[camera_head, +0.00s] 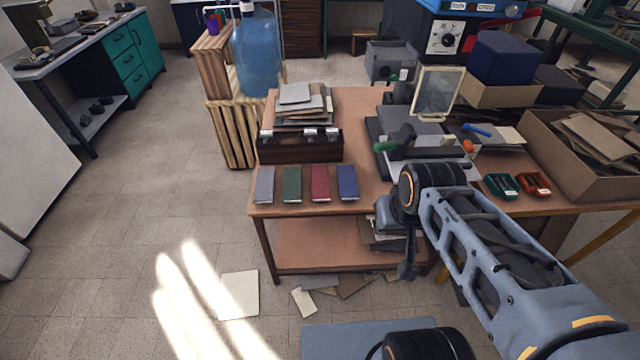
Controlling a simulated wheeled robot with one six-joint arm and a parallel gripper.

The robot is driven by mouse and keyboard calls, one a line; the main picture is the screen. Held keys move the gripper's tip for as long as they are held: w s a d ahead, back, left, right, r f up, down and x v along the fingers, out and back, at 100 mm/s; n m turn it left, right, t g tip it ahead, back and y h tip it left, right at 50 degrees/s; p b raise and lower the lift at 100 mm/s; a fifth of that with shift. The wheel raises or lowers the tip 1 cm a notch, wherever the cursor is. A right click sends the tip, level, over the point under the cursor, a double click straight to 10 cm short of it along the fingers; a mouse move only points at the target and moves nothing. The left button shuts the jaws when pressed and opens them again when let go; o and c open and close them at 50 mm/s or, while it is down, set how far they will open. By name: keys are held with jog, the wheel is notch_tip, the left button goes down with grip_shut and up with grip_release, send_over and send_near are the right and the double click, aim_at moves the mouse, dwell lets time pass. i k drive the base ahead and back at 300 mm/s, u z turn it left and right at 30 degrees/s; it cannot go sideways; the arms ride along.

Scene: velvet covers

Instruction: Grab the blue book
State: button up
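The blue book (347,182) lies on the front part of the wooden table, at the right end of a row of books. A red book (320,183) is to its left, then a green book (292,184) and a grey book (264,185). Small gaps separate them. My gripper (407,270) hangs at the front edge of the table, right of the blue book and lower than it, apart from it. Its fingers are small and dark here, and I cannot tell whether they are open or shut.
A dark wooden box (300,146) stands behind the books, with a stack of papers (297,104) beyond it. A grey machine with a green handle (420,140) stands to the right. The table's front edge (300,207) is close to the books.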

aim_at(347, 183)
jog(key=u, duration=2)
jog(key=i, duration=1.3)
jog(key=z, duration=2.35)
